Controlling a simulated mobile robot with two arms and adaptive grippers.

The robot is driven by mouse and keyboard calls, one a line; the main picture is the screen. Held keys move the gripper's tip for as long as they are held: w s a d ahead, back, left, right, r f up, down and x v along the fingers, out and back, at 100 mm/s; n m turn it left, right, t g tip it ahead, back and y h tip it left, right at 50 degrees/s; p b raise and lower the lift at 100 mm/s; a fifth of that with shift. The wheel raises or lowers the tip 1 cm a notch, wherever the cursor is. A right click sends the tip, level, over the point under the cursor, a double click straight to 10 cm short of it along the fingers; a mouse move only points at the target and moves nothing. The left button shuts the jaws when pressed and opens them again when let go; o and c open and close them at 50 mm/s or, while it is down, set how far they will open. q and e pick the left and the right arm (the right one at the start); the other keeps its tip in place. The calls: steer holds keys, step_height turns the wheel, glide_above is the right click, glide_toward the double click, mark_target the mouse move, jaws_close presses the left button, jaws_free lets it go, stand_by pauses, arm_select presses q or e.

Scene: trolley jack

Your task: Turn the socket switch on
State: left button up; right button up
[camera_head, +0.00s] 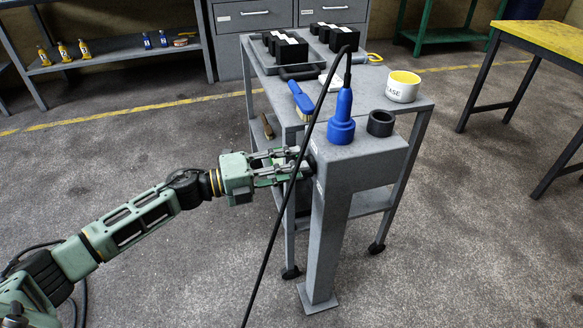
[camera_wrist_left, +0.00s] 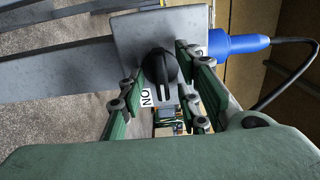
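The grey socket box (camera_head: 362,160) stands on a post beside the trolley, with a blue plug (camera_head: 342,122) upright in its top. Its black rotary switch (camera_wrist_left: 158,68) is on the side face, with a white "ON" label (camera_wrist_left: 146,98) near the knob's lower end in the wrist view. In that view, the knob's raised grip runs roughly up and down. My left gripper (camera_head: 294,164) is at this face; in the wrist view its open fingers (camera_wrist_left: 163,82) lie on either side of the knob, with gaps visible. The head view mostly hides the knob behind the fingers. My right gripper is not in view.
A black cable (camera_head: 285,200) from the plug hangs down in front of my left gripper. A black ring (camera_head: 381,123) sits on the box.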

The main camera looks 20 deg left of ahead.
arm_select(q)
steer(key=shift+a, duration=0.1)
steer(key=v, duration=1.2)
